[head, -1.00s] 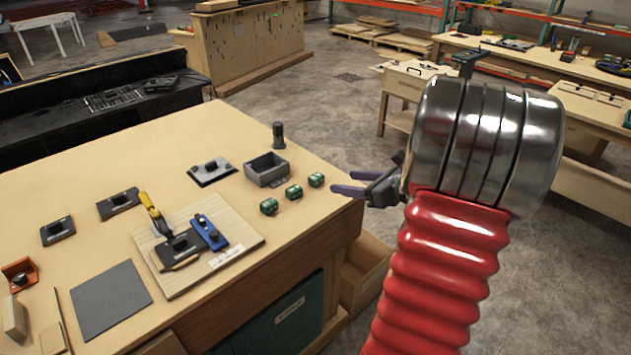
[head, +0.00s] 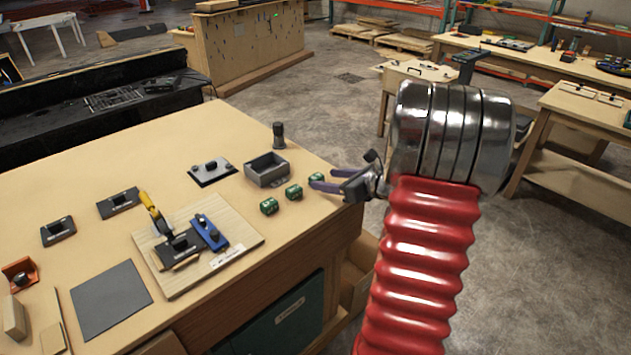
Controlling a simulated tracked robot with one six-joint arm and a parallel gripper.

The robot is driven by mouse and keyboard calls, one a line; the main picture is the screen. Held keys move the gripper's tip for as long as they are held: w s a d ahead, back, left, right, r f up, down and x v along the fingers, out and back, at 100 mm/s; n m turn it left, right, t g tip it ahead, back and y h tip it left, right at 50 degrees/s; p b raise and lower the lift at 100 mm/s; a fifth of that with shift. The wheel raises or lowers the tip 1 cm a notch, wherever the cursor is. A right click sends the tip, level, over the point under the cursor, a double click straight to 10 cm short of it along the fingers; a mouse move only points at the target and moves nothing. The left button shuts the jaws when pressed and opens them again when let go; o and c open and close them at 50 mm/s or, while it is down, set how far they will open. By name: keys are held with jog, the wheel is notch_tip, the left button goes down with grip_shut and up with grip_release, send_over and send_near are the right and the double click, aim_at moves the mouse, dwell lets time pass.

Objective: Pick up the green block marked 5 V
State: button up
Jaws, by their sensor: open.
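Three green blocks stand in a slanting row on the wooden table, in front of a grey open box: a left one (head: 269,206), a middle one (head: 293,192) and a right one (head: 316,178). Their markings are too small to read, so I cannot tell which is marked 5 V. My gripper (head: 312,181) is open, its two purple fingers pointing left. In the picture its fingertips overlap the right block and hide its lower part. I cannot tell whether they touch it. The left and middle blocks are clear of the fingers.
The grey box (head: 283,172) stands just behind the blocks, with a dark cylinder (head: 278,135) behind it. A wooden board (head: 246,240) with a blue part and a yellow-handled clamp lies to the left. The table's right edge runs beneath my gripper. Bare table lies in front of the blocks.

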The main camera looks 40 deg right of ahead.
aim_at(320, 178)
jog(key=shift+x, duration=2)
jog(key=shift+c, duration=0.2)
jog(key=c, duration=1.1)
